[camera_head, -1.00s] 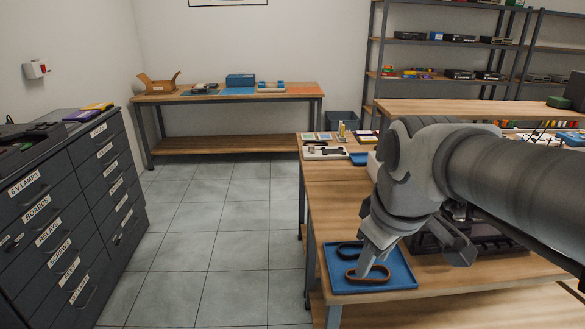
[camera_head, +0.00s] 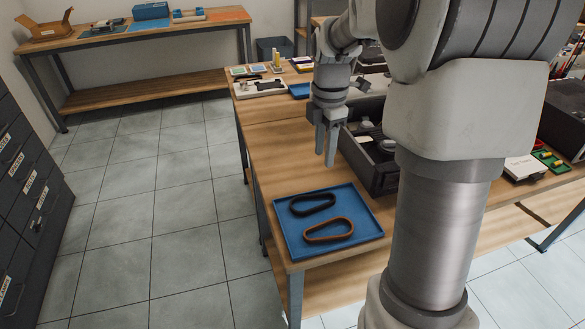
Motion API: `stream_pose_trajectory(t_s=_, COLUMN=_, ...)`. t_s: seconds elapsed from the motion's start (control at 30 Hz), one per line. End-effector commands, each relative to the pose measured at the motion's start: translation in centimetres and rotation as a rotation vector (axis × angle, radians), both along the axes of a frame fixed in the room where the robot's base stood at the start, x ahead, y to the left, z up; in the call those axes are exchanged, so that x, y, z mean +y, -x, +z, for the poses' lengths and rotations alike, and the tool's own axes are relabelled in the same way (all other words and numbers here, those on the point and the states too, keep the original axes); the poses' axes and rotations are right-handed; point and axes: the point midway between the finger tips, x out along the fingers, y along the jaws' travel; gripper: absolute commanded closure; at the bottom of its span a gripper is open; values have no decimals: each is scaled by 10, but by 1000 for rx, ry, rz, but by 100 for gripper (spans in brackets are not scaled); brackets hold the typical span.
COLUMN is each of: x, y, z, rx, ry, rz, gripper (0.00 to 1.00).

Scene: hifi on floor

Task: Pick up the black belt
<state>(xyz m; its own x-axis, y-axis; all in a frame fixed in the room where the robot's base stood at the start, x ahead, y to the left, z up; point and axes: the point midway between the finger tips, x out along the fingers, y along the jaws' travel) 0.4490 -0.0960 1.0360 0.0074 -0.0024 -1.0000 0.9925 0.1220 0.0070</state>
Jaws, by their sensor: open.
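The black belt (camera_head: 297,209) is an oval loop lying flat in the blue tray (camera_head: 283,240), toward its far side. A brown belt (camera_head: 328,239), a similar loop, lies just in front of it in the same tray. My gripper (camera_head: 325,158) points downward, open and empty, above the bench beyond the tray's far edge. It is apart from both belts. Both belts show fully.
The tray sits on the near end of a wooden bench (camera_head: 268,163). A dark open box (camera_head: 372,172) with parts stands right of my gripper. A white board (camera_head: 260,88) and a small blue tray (camera_head: 300,90) lie farther back. Bare bench top lies left of my gripper.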

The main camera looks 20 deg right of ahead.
Motion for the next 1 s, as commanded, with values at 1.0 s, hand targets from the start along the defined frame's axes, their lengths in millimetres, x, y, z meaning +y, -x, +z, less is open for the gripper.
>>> stream_pose_trajectory(t_s=1.0, x=1, y=-2, z=-143, rx=13, ry=-3, rz=37, gripper=57)
